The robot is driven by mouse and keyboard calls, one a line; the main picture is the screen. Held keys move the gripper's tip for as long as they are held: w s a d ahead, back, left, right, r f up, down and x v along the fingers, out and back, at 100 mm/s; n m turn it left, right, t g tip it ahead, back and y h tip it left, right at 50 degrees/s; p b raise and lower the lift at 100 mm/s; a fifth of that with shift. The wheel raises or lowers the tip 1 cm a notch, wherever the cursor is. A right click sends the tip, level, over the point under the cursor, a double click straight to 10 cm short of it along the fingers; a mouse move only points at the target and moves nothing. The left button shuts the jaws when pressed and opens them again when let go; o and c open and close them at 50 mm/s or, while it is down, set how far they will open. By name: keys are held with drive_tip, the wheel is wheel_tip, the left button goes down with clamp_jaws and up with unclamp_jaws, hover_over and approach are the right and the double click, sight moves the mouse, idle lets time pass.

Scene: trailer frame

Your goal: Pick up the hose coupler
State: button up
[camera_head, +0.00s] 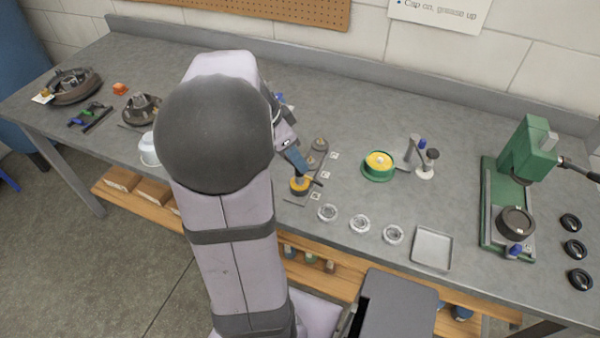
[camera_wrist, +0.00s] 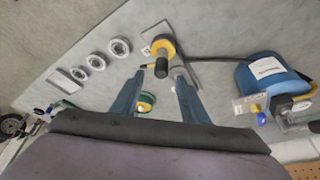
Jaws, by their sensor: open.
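A piece with a yellow collar and a dark round end, likely the hose coupler (camera_head: 299,186), stands on the grey bench near its front edge. It also shows in the wrist view (camera_wrist: 163,48), with a dark line running right from near it. My gripper (camera_head: 303,170) is open and empty above the piece. In the wrist view my gripper (camera_wrist: 159,78) shows two blue fingers, with the yellow and dark piece just past the tips, between their lines. Contact cannot be told. My arm hides part of the bench in the head view.
Three pale rings (camera_head: 360,223) and a shallow tray (camera_head: 432,262) lie to the right. A green and yellow round part (camera_head: 378,165) sits behind them. A green press (camera_head: 495,205) stands far right. A flat grey metal part (camera_head: 319,145) lies just behind the yellow piece.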

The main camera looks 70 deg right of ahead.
drive_tip(key=shift+p+x, duration=0.75)
drive_tip(key=shift+x, duration=1.8)
drive_tip(key=shift+w, duration=0.1)
clamp_jaws()
